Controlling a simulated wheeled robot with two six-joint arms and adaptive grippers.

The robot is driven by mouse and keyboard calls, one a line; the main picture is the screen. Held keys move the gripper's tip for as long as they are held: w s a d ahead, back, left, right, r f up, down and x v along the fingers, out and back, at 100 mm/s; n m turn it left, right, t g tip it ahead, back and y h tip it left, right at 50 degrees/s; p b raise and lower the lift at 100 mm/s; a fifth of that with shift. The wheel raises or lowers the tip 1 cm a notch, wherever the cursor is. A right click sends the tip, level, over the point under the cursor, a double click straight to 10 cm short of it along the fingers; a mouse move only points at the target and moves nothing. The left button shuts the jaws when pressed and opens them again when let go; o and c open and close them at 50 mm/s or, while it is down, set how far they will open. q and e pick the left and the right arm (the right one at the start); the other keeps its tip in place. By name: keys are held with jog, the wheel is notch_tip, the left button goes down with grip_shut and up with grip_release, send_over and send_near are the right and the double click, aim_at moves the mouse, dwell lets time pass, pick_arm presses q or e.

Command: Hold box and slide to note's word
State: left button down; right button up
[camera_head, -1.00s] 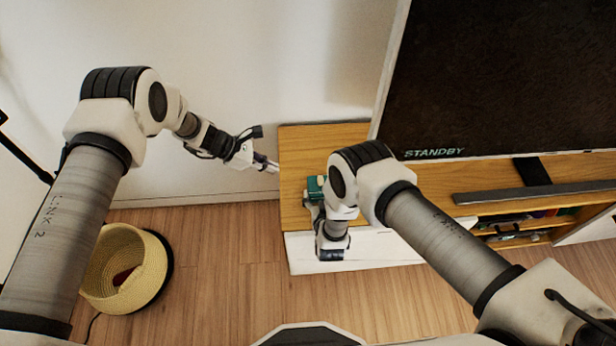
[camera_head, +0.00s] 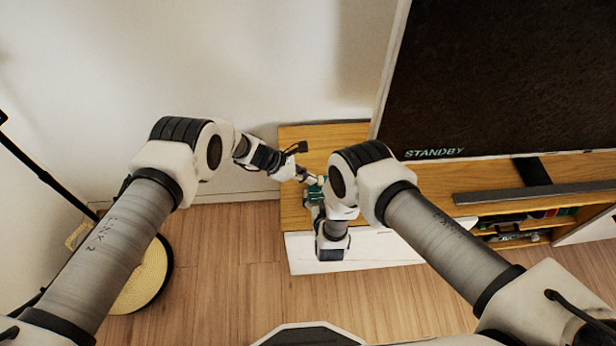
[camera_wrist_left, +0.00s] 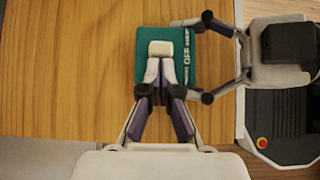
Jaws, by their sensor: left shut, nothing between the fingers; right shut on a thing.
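A green box (camera_wrist_left: 147,38) lies on the wooden cabinet top (camera_wrist_left: 70,70); a little of it shows in the head view (camera_head: 312,192). White lettering runs along its right side in the left wrist view, too small to read surely. My right gripper (camera_wrist_left: 190,57) reaches in from the right and is shut on the box, one finger on each side. My left gripper (camera_wrist_left: 160,64) is shut and empty over the box, its tips against or just above a cream block (camera_wrist_left: 160,48) on it. Whether they touch is unclear. I see no note.
A large screen (camera_head: 490,80) reading STANDBY stands at the right of the cabinet, with a dark bar (camera_head: 535,193) in front. A woven basket (camera_head: 145,280) stands on the floor at left, partly behind my left arm. The cabinet top left of the box is clear.

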aim_at(323, 179)
pick_arm(q)
jog(key=shift+d, duration=1.65)
pick_arm(e)
jog(key=shift+a, duration=0.1)
pick_arm(q)
jog(key=a, duration=0.5)
jog(key=shift+w+r, duration=0.1)
jog(key=shift+r, duration=0.3)
jog(key=v, duration=0.8)
jog(key=shift+a+r, duration=0.25)
jog(key=shift+a, duration=0.05)
pick_arm(e)
jog(key=o, duration=1.4)
jog(key=shift+c, duration=0.2)
